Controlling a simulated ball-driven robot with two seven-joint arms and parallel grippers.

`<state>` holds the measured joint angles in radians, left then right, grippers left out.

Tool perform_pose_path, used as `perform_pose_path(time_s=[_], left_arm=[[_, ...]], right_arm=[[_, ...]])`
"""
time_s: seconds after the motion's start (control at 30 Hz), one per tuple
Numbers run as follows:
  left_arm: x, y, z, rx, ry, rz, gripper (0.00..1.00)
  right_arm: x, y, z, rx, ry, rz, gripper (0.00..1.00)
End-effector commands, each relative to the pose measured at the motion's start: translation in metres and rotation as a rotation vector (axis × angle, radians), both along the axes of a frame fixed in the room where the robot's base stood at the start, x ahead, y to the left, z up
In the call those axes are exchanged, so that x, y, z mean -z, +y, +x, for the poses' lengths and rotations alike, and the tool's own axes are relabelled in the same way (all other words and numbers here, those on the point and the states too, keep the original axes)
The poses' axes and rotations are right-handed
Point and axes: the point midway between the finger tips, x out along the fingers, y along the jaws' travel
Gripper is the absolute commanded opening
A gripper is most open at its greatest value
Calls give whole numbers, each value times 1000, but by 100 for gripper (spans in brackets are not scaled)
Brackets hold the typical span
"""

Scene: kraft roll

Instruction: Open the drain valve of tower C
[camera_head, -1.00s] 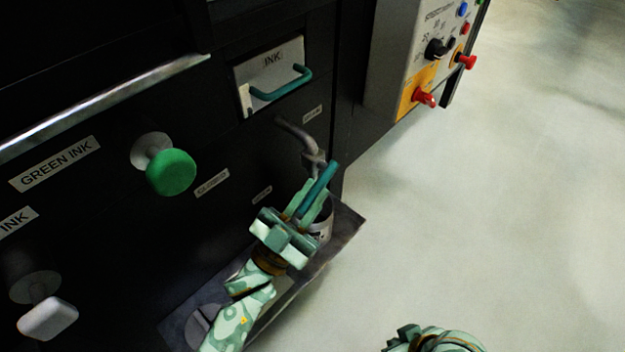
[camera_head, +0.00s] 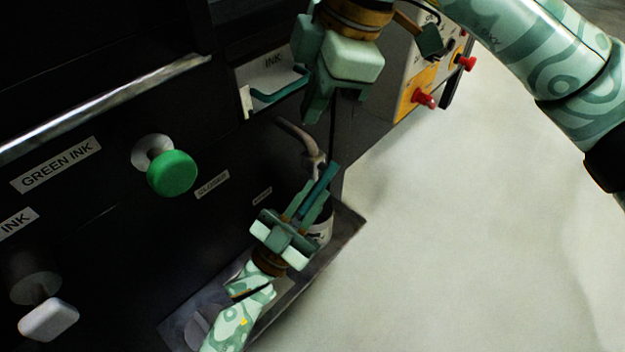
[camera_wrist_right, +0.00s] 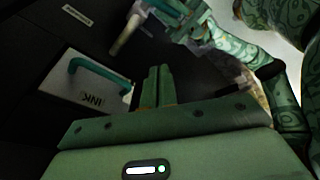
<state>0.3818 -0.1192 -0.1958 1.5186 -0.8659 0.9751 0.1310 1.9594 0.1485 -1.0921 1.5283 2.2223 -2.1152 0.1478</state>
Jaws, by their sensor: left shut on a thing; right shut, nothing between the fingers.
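A grey curved drain pipe (camera_head: 300,140) comes out of the dark cabinet front, with a teal bar-like lever (camera_head: 322,185) at its lower end. My left gripper (camera_head: 308,204) is shut on this lever, whose end sticks out past the fingers. The joint between lever and pipe is partly hidden. A pale can (camera_head: 322,228) stands under it, partly behind my left gripper. My right gripper (camera_head: 326,112) is shut and empty above the pipe, in front of the INK panel; its closed fingers (camera_wrist_right: 156,78) show in the right wrist view. No tower letter is readable.
The INK panel (camera_head: 248,76) has a teal handle (camera_head: 275,93). A green knob (camera_head: 172,172) and a white knob (camera_head: 48,320) stick out at the left. A control box with red knobs (camera_head: 425,98) is at upper right. A metal tray (camera_head: 345,232) lies below; the right-hand floor is clear.

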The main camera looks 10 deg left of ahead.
Motion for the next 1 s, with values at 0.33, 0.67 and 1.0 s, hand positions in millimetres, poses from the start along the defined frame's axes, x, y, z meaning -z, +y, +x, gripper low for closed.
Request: perform_pose_path(time_s=[0.33, 0.67, 1.0], left_arm=[[5, 1, -1, -2, 8, 3, 0], [5, 1, -1, 0, 9, 3, 0], [5, 1, -1, 0, 10, 4, 0]], right_arm=[[17, 1, -34, -569, -89, -261, 0], [72, 5, -35, -582, -85, -261, 0], [132, 4, -22, -575, -86, -259, 0]])
